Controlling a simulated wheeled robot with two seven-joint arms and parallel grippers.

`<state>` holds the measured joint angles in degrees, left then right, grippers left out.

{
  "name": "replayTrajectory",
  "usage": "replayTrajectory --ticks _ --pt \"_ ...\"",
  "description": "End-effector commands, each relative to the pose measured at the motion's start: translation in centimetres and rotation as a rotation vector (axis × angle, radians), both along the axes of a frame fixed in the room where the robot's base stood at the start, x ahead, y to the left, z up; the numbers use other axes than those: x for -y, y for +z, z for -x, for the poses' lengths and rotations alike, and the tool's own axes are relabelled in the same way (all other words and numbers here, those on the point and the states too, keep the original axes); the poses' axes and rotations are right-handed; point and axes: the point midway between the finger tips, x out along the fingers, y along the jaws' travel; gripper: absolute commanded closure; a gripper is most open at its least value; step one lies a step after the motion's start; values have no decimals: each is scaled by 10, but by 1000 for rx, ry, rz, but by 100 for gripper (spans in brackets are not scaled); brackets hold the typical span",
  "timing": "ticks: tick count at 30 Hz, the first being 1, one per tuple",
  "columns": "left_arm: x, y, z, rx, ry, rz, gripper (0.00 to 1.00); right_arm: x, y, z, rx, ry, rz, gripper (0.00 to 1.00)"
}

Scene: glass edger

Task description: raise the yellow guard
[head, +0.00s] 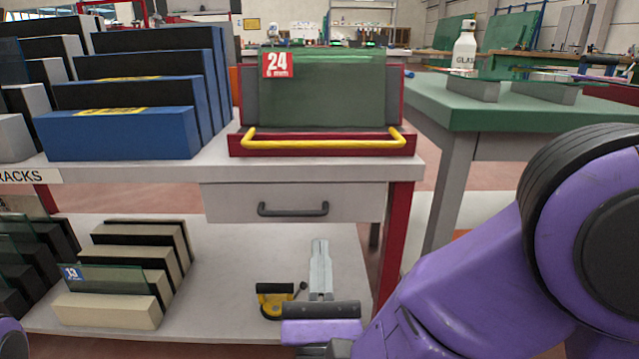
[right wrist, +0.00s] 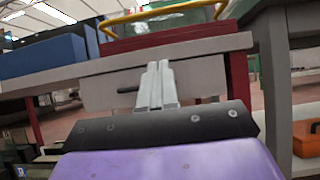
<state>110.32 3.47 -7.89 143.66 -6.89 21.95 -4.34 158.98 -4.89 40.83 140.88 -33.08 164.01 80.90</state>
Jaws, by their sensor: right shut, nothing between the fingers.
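The yellow guard (head: 324,143) is a bar across the front of a red holder (head: 246,148) on the bench top, low in front of a dark green glass pane (head: 335,90) with a red "24" label. The guard also shows at the top of the right wrist view (right wrist: 165,14). My right gripper (head: 320,245) is shut and empty, pointing up in front of the bench, below the drawer handle in the head view. In the right wrist view its fingers (right wrist: 157,68) are together, below the red holder and apart from the guard. My left gripper is not in view.
A drawer with a dark handle (head: 293,209) sits under the bench top. Blue racks (head: 122,135) stand to the left of the holder. A yellow and black tool (head: 274,299) lies on the lower shelf. A green table (head: 460,104) with a white bottle (head: 465,45) is at right.

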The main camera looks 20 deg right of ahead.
Motion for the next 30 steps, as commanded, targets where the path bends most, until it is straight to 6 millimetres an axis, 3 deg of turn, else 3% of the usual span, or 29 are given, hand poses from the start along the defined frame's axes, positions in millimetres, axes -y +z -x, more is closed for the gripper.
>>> replayTrajectory --ticks 7,19,24,30 --pt "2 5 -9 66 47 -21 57 4 12 -12 -5 -3 -2 100" --pt "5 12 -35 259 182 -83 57 25 57 -81 -3 -7 -2 100" --pt "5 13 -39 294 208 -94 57 26 83 -86 -1 -4 1 100" --pt "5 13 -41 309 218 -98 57 26 94 -88 -2 -3 5 100"
